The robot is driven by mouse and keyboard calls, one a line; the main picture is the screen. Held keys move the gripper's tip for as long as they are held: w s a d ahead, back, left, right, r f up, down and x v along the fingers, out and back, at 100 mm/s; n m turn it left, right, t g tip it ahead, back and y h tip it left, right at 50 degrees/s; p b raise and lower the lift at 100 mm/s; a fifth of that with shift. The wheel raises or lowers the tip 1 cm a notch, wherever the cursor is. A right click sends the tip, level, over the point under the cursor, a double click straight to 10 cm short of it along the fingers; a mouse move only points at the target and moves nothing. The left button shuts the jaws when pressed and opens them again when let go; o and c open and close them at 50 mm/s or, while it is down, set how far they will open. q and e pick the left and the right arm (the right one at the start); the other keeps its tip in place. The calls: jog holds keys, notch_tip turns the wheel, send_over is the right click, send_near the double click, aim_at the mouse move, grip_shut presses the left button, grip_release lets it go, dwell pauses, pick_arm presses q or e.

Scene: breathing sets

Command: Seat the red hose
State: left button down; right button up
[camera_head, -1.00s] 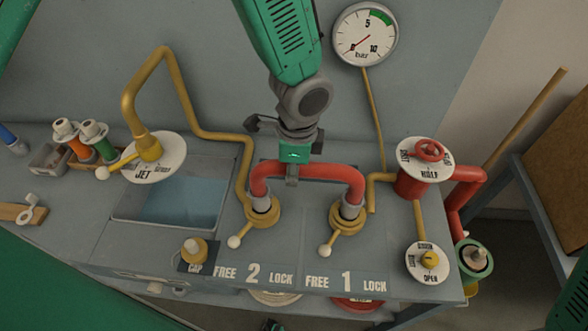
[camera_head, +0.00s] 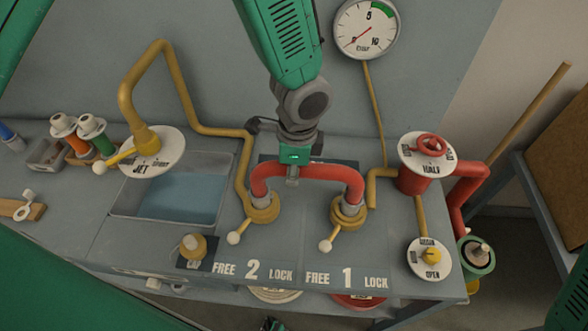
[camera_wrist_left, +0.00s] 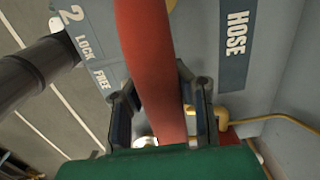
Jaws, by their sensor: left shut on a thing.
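The red hose (camera_head: 330,173) is a U-shaped piece standing over the two brass sockets, with a grey collar at each end. Its left end meets socket 2 (camera_head: 264,213) and its right end meets socket 1 (camera_head: 348,217). I cannot tell how deep the ends sit. Each socket has a white-knobbed lever pointing down-left, towards the FREE side of its label. My left gripper (camera_head: 292,173) is shut on the middle-left of the hose from above. In the left wrist view the hose (camera_wrist_left: 147,65) runs between the two dark fingers (camera_wrist_left: 160,110).
A sink (camera_head: 180,190) lies left of socket 2, with a brass pipe and JET dial (camera_head: 152,165) above it. A capped brass fitting (camera_head: 192,246) stands front left. The red HALF valve (camera_head: 427,160) and OPEN dial (camera_head: 430,258) stand right. A gauge (camera_head: 367,28) hangs behind.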

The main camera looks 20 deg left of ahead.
pick_arm(q)
jog(key=c, duration=1.4)
grip_release()
jog(key=shift+o, duration=0.2)
jog(key=shift+r, duration=0.45)
jog(key=r, duration=0.9)
jog(key=shift+d+r, duration=0.25)
jog(key=shift+d, duration=0.15)
jog(key=shift+r, duration=0.7)
